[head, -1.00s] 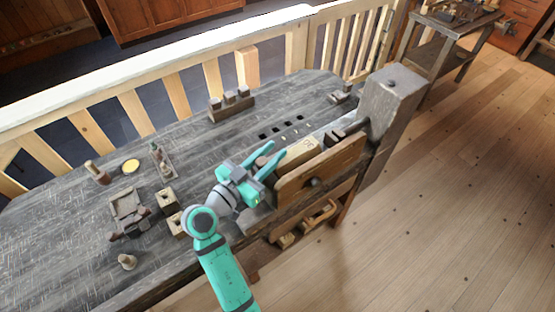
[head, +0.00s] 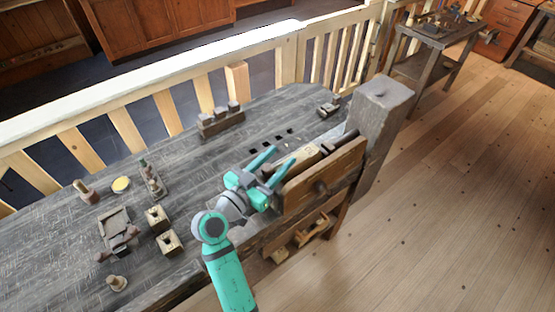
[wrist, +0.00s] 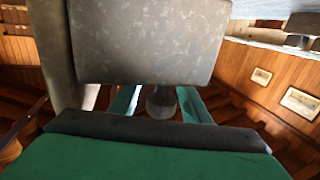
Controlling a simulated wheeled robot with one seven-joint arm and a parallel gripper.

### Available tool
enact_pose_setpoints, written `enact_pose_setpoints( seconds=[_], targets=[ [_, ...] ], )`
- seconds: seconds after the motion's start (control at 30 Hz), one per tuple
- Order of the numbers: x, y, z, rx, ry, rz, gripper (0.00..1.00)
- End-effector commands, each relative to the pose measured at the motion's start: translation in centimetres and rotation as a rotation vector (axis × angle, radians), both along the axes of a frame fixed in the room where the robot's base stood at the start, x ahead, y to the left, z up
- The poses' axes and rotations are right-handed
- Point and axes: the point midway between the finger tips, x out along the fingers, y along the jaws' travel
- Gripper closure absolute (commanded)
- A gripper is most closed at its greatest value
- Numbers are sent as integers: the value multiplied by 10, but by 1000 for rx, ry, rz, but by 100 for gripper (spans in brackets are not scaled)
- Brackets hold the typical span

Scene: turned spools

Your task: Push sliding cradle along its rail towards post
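The pale wooden block with dark marks, which looks like the sliding cradle (head: 304,155), lies along the bench's right edge, behind a brown wooden board. The rail under it is mostly hidden. The thick grey square post (head: 383,97) stands upright beyond its far right end. My gripper (head: 281,162) is at the cradle's near left end, fingers spread and pointing towards the post. In the wrist view a dark rounded piece (wrist: 161,101) shows between the fingers, and a large grey mottled block fills the top. I cannot tell whether the fingers touch the cradle.
The brown board (head: 323,178) with a round knob runs close along the cradle's front. Small wooden blocks (head: 157,217), a tray (head: 116,230) and a spool-like piece (head: 117,283) stand on the bench's left. A block rack (head: 220,122) stands at the back.

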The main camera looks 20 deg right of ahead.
Motion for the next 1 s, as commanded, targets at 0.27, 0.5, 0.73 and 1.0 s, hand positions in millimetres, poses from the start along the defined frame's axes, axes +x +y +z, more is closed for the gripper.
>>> enact_pose_setpoints(
  seconds=[0.27,0.5,0.73,1.0],
  targets=[
    [0,1,0,0,0,1,56],
    [-12,18,0,1,-1,4,56],
    [-37,54,0,0,0,4,56],
    [-58,83,0,0,0,2,56]
  ],
)
